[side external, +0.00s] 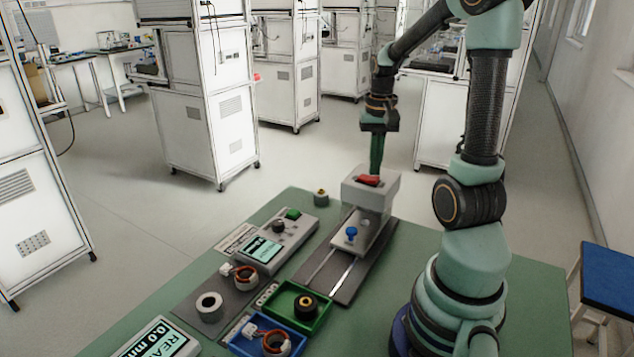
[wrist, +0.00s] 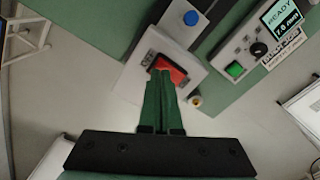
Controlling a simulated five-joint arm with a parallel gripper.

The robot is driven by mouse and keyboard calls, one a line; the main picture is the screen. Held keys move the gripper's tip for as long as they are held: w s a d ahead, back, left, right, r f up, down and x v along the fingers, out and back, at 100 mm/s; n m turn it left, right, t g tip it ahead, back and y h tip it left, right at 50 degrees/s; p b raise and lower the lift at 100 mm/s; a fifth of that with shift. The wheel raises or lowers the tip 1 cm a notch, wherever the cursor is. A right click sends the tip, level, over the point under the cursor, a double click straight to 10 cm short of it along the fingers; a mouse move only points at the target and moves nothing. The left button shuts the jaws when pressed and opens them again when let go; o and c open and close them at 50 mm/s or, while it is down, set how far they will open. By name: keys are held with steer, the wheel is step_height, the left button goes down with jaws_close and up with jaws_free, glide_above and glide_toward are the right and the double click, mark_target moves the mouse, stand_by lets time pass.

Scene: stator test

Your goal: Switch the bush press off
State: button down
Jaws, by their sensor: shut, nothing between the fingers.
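The bush press (side external: 372,190) is a light grey block with a red rocker switch (side external: 367,180) on top, standing on a dark base plate. In the wrist view the red switch (wrist: 171,68) sits in a dark surround on the press top (wrist: 140,82). My gripper (side external: 376,172) points down, its green fingers shut with nothing between them. The fingertips (wrist: 160,75) are at the switch and cover part of it; I cannot tell whether they touch it. A blue button (side external: 351,231) is on the lower front part of the press.
A grey tester (side external: 290,240) with a screen and green button (side external: 293,214) stands left of the press. A green tray (side external: 322,318) and a blue tray (side external: 235,345) hold parts. A small ring part (side external: 321,198) stands behind. Floor lies beyond the table edge.

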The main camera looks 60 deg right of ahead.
mark_target(373, 177)
steer(key=shift+f, duration=0.55)
steer(key=shift+r, duration=3.55)
steer(key=w+a+r+n+t, duration=0.1)
steer(key=a+n, duration=0.5)
steer(key=a, duration=0.6)
steer(key=w+a+r+n+t, duration=0.1)
steer(key=w+a+n+t, duration=0.2)
steer(key=a, duration=0.9)
steer(key=n+t, duration=0.1)
steer(key=n, duration=0.2)
steer(key=shift+w+a+t, duration=0.25)
steer(key=shift+w+t, duration=0.05)
steer(key=shift+w, duration=0.1)
